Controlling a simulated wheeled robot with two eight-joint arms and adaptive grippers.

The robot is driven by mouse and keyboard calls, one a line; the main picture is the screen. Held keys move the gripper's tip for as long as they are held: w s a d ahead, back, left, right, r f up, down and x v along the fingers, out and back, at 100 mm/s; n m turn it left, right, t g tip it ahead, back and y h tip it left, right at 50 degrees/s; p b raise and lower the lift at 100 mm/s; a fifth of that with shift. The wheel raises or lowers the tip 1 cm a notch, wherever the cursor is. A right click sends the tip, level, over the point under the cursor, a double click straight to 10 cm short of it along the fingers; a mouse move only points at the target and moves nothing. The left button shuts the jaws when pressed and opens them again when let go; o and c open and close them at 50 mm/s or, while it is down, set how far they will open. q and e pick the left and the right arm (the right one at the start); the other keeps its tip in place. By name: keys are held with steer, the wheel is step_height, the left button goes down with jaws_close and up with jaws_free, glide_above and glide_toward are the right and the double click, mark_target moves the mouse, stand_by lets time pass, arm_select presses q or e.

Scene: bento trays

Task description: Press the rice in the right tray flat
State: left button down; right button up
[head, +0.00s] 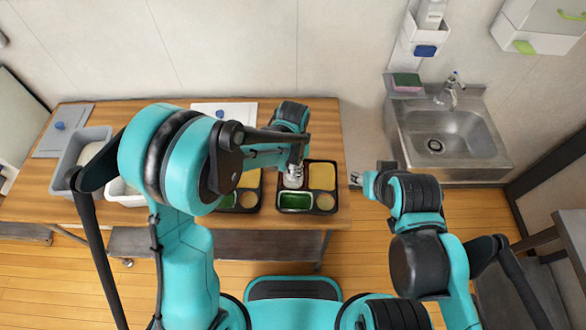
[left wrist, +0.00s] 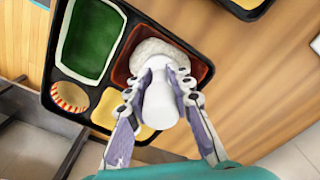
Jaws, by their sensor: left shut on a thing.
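The right tray (head: 338,186) is black, with a green, a yellow and a small round compartment in the head view. The left wrist view shows it close up (left wrist: 75,73). There, a grainy white mound of rice (left wrist: 150,48) lies in its reddish-brown compartment (left wrist: 199,70). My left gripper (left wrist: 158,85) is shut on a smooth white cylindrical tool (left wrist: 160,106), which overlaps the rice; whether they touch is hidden. In the head view my left gripper (head: 293,178) is over that tray and hides the rice. My right gripper (head: 356,179) is right of the table, its fingers too small to read.
A second black tray (head: 257,203) stands left of the right tray, partly behind my left arm. A grey bin (head: 70,160) and a white bowl (head: 122,196) are farther left. A grey board (head: 62,135) lies at the back left. A sink (head: 440,145) is at the right.

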arm_select(q)
steer(key=shift+r, duration=0.1)
stand_by(0.3)
steer(key=shift+r+p, duration=2.75)
steer(key=shift+r, duration=1.2)
